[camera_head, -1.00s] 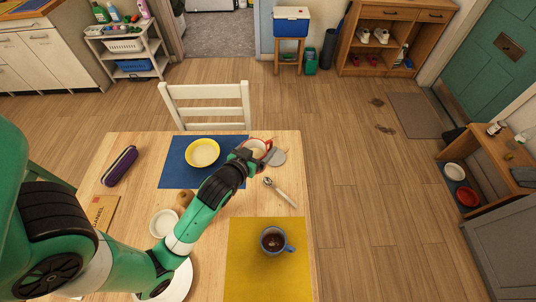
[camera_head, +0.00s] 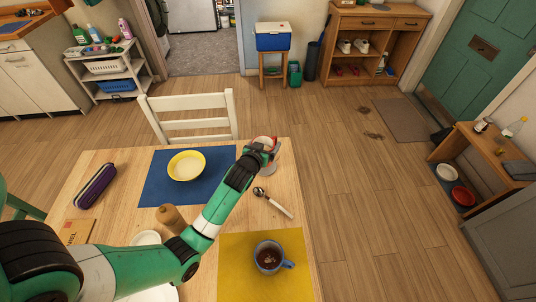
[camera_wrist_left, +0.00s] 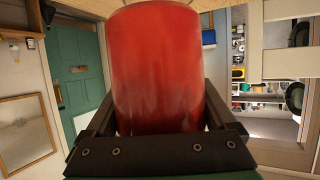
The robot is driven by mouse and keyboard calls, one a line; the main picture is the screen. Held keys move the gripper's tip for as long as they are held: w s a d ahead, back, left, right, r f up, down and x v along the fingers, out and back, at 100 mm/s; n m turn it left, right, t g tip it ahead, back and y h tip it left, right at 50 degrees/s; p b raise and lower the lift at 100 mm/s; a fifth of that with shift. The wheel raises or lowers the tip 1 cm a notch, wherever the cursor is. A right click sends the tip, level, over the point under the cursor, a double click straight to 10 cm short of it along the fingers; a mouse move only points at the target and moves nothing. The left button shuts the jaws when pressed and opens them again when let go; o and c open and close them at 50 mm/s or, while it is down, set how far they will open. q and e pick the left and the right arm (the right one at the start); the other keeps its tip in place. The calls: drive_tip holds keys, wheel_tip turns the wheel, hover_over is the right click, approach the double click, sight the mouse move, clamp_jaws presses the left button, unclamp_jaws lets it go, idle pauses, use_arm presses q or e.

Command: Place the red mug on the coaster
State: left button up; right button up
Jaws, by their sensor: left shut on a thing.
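My left gripper (camera_head: 262,158) is shut on the red mug (camera_head: 266,142) near the table's far right corner. In the left wrist view the red mug (camera_wrist_left: 157,70) fills the middle, between the two dark fingers of the gripper (camera_wrist_left: 160,120). In the head view the gripper covers much of the mug, and its pale inside shows at the top. The grey round coaster (camera_head: 273,168) is mostly hidden behind the gripper and mug. I cannot tell whether the mug touches it. My right gripper is not in view.
A yellow bowl (camera_head: 186,166) sits on a blue mat (camera_head: 150,190) to the left. A spoon (camera_head: 273,202) lies just in front of the gripper. A blue mug (camera_head: 268,257) stands on a yellow mat (camera_head: 235,282). A white chair (camera_head: 190,128) stands behind the table.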

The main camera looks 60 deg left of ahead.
use_arm(q)
drive_tip(key=shift+w+a+f, duration=0.2)
drive_tip(key=shift+w+f, duration=0.05)
drive_tip(key=shift+w, duration=0.1)
drive_tip(key=shift+f, duration=0.15)
drive_tip(key=shift+w+a+f+b, duration=0.15)
drive_tip(key=shift+f+b, duration=0.75)
drive_tip(key=shift+f, duration=0.75)
drive_tip(key=shift+f, duration=0.2)
drive_tip(key=o, duration=1.6)
